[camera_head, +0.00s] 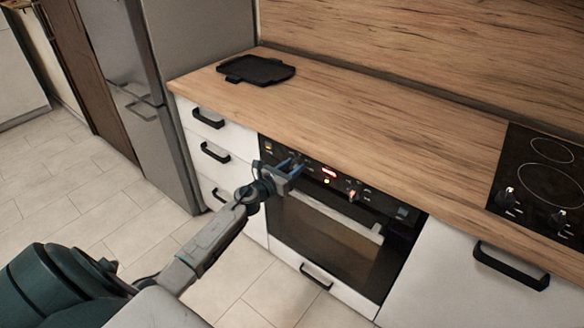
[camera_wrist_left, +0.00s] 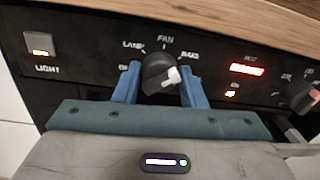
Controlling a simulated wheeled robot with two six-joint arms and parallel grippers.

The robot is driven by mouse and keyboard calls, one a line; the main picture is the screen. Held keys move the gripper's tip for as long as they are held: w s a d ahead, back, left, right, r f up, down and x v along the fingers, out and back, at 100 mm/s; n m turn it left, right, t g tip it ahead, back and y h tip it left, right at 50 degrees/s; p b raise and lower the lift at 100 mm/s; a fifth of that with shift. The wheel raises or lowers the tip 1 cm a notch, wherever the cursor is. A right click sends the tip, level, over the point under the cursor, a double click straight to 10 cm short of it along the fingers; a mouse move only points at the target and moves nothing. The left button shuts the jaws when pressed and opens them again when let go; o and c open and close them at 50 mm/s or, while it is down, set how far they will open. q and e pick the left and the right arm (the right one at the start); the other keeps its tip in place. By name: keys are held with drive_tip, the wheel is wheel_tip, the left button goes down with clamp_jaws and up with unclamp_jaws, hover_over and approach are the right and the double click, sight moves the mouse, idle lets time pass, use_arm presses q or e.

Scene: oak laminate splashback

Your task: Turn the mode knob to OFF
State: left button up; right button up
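The mode knob (camera_wrist_left: 158,68) is a dark round knob with a white mark on the oven's control panel (camera_wrist_left: 85,60). Its white mark sits at the knob's lower right in the left wrist view. The labels LAMP, FAN and BAKE stand around it; a label at the left starting with O is partly hidden by a finger. My left gripper (camera_wrist_left: 159,70) has its blue fingers on either side of the knob, with small gaps seeming to show. In the head view my left gripper (camera_head: 290,168) is at the panel and covers the knob. My right gripper is out of view.
A lit red display (camera_wrist_left: 247,69) and a second knob (camera_wrist_left: 299,96) are right of the mode knob. A LIGHT switch (camera_wrist_left: 39,45) is at the left. The oven handle (camera_head: 335,215) runs below the panel. The wooden worktop (camera_head: 370,125) overhangs above, holding a black tray (camera_head: 256,70).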

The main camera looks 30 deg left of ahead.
use_arm(q)
drive_tip(key=shift+c, duration=0.9)
